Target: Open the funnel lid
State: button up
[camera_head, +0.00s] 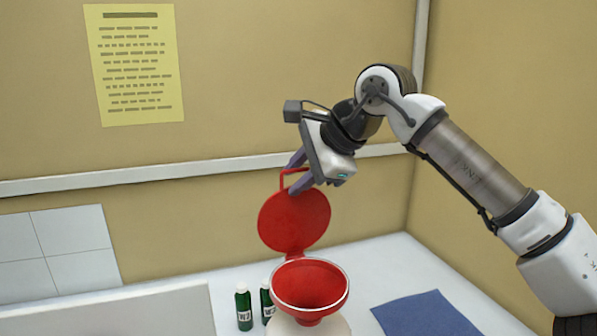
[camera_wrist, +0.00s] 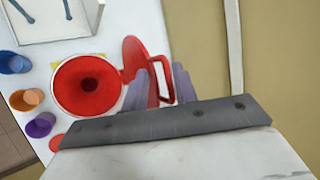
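The round red lid (camera_head: 294,222) stands raised at the funnel's back rim, and shows nearly edge-on in the wrist view (camera_wrist: 133,55). The lid's loop handle (camera_wrist: 167,91) points away from the funnel. My gripper (camera_head: 299,171) is at the handle, above the lid. In the wrist view, its two purple fingers (camera_wrist: 161,80) are apart, with the handle between them and a visible gap.
Two green bottles (camera_head: 244,307) stand left of the funnel. A blue mat (camera_head: 425,314) lies to the right. A white box (camera_head: 110,312) is at the front left. Blue (camera_wrist: 14,63), orange (camera_wrist: 25,101) and purple (camera_wrist: 40,125) cups line the table edge. A wall is behind.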

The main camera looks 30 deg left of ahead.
jog(key=b+v, duration=0.2)
jog(key=v, duration=1.1)
jog(key=shift+d+r, duration=0.25)
jog(key=shift+d, duration=0.05)
